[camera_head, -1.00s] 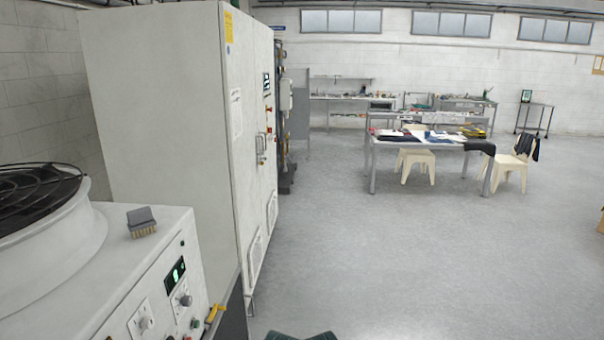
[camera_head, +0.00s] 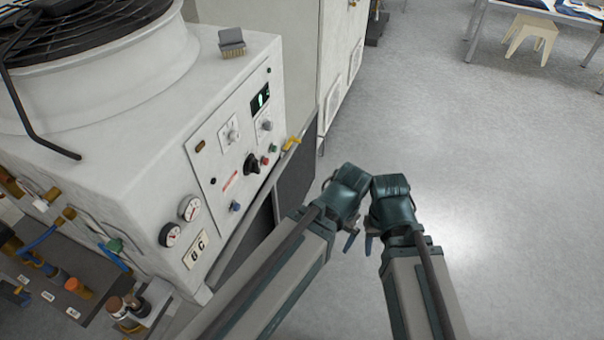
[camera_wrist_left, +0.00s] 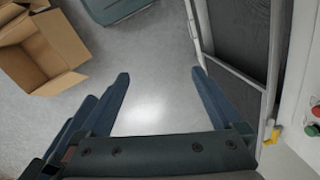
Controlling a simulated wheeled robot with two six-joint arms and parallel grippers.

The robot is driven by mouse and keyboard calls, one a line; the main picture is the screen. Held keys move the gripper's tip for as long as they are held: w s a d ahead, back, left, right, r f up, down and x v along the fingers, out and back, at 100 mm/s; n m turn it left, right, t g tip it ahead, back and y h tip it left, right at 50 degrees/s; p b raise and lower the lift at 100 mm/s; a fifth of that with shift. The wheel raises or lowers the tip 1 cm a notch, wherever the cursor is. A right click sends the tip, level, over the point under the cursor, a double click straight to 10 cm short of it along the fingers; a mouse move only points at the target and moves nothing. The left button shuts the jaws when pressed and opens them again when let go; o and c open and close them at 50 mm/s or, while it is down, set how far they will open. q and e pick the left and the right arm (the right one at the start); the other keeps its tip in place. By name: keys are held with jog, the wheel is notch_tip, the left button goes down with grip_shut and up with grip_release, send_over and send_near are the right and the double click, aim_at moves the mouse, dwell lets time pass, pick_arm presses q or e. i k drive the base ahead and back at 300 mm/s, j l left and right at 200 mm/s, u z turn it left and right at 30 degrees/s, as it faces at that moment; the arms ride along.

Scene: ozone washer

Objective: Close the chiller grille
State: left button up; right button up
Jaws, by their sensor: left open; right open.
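The chiller (camera_head: 110,140) is a white box with a round fan on top and a front panel of knobs and gauges. Its dark mesh grille (camera_head: 297,180) in a light frame is below the panel, beside my left forearm. The grille (camera_wrist_left: 240,35) is also at the right of the left wrist view; I cannot tell how far it stands open. A yellow handle (camera_head: 291,143) is near its top edge. My left gripper (camera_wrist_left: 161,73) is open and empty, apart from the grille frame. My right gripper (camera_head: 360,242) is close beside the left wrist, open and empty.
A grey brush (camera_head: 231,42) lies on the chiller top. A tall white cabinet (camera_head: 340,60) stands behind the chiller. Open cardboard boxes (camera_wrist_left: 45,50) show on the floor in the left wrist view.

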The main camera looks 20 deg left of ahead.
aim_at(291, 190)
jog(key=i+l, duration=0.2)
jog(key=i, duration=0.25)
jog(key=i+l, duration=0.15)
jog(key=i, duration=0.3)
jog(key=i+l, duration=0.2)
jog(key=i, duration=0.25)
jog(key=i+l, duration=0.2)
jog(key=i, duration=0.25)
